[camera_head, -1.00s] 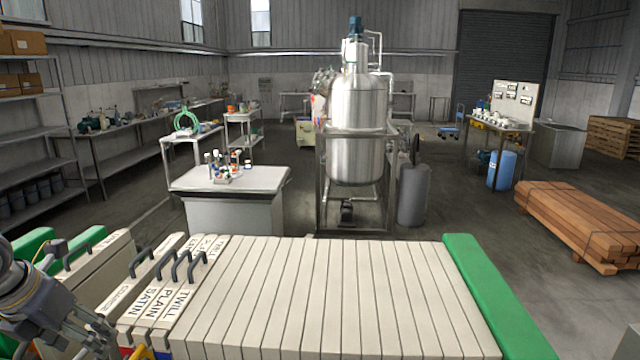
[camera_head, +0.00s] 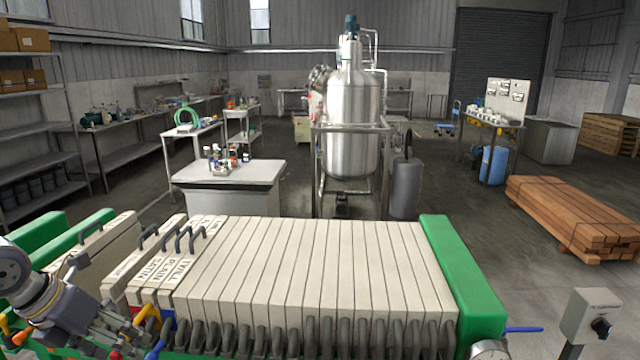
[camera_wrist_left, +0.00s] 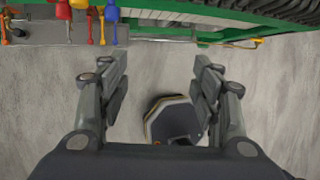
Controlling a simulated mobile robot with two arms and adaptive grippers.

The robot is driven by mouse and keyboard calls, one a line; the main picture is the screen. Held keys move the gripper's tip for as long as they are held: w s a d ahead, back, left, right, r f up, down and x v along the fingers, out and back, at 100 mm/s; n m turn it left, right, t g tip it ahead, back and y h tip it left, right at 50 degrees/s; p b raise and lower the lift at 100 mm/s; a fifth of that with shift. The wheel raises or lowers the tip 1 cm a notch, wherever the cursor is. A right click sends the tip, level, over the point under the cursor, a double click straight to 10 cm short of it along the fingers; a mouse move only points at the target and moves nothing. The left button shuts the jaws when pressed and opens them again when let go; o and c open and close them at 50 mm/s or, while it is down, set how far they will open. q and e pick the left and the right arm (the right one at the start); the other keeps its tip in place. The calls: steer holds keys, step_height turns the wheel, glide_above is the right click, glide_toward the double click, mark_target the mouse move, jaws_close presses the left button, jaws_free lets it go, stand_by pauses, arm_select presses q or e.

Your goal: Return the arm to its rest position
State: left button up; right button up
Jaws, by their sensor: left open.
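My left arm comes in at the lower left of the head view, with its gripper (camera_head: 125,335) beside the front left part of the filter press (camera_head: 310,270). In the left wrist view the gripper (camera_wrist_left: 165,85) is open, its two fingers apart with nothing between them. Below it are the grey floor and a dark octagonal part with a yellowish edge, which I cannot identify for sure. My right gripper is in neither view.
The press has a green end frame (camera_head: 460,270) and labelled plates with black handles. Coloured valve handles (camera_wrist_left: 95,15) hang along its edge, ahead of the gripper. A control box (camera_head: 590,315) stands at right. A steel tank (camera_head: 352,125) and white bench (camera_head: 235,175) stand behind.

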arm_select(q)
steer(key=w+d+f+n+t+h, duration=0.3)
steer(key=w+d+f+n+h, duration=0.4)
steer(key=d+f+h, duration=0.4)
steer(key=s+a+f+n+t+y, duration=0.1)
steer(key=a+f+n+t+y, duration=0.3)
steer(key=f+n, duration=0.7)
steer(key=s+a+f+n+t+y, duration=0.15)
steer(key=f+n+y, duration=0.4)
steer(key=f, duration=1.05)
steer(key=s+a+f+n+g+y, duration=0.1)
steer(key=s+f+n+g+y, duration=0.45)
steer(key=s+f, duration=1.25)
steer(key=s+d+f+n+g, duration=0.2)
steer(key=s+f, duration=0.2)
steer(key=s, duration=0.5)
steer(key=s+d+f+n+g, duration=0.1)
steer(key=s+d+f+g, duration=0.1)
steer(key=s, duration=0.8)
steer(key=s+d+f+n+g, duration=0.2)
steer(key=s+f, duration=0.3)
steer(key=s, duration=0.5)
steer(key=shift+d+f+n+h, duration=0.3)
steer(key=shift+d+h, duration=0.05)
steer(key=shift+h, duration=0.05)
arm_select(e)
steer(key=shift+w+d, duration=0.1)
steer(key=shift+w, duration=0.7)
